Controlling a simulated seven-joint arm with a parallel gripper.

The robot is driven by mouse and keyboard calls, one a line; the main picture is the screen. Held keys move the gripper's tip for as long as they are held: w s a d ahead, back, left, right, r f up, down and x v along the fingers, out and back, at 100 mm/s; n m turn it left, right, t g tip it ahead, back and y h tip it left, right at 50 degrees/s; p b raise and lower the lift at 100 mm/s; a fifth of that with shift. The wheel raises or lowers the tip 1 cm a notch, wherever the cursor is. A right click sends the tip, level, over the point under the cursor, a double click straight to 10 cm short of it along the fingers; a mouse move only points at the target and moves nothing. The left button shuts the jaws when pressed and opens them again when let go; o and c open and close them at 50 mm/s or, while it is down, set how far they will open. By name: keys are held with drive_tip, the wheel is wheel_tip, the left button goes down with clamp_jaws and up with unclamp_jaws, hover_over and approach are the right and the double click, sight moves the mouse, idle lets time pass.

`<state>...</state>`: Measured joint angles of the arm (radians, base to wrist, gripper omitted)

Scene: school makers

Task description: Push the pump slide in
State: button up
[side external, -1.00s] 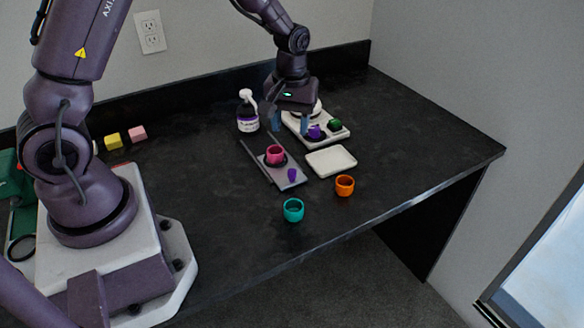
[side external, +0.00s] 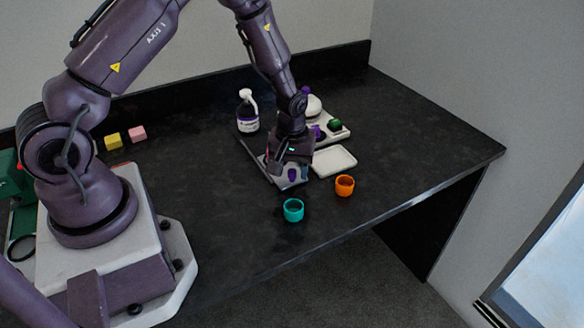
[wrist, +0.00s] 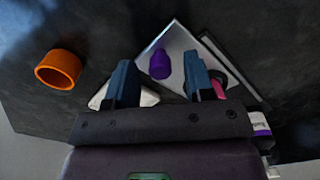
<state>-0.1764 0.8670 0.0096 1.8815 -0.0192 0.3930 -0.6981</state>
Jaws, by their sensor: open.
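The pump slide (side external: 301,182) is a flat grey plate with an upright purple knob (side external: 292,174) near its front end; it also shows in the wrist view (wrist: 181,42). A pink cup (wrist: 219,83) is partly seen behind the right finger in the wrist view and is hidden in the side view. My gripper (side external: 289,160) is open over the slide. In the wrist view the purple knob (wrist: 160,64) appears between my fingertips (wrist: 159,62); contact cannot be told.
A white square tray (side external: 334,162) lies right of the slide. An orange cup (side external: 345,186) and a teal cup (side external: 293,210) stand in front. A white tray (side external: 341,133) with purple and green items is behind. Yellow (side external: 113,142) and pink (side external: 137,134) blocks sit left. The table's right side is clear.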

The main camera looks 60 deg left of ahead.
drive_tip(key=shift+f, duration=0.1)
clamp_jaws()
drive_tip(key=a, duration=1)
drive_tip(key=shift+a, duration=0.4)
drive_tip(key=shift+c, duration=0.8)
unclamp_jaws()
drive_tip(key=shift+o, duration=0.8)
drive_tip(key=shift+d, duration=0.1)
wheel_tip(320, 180, up, 13)
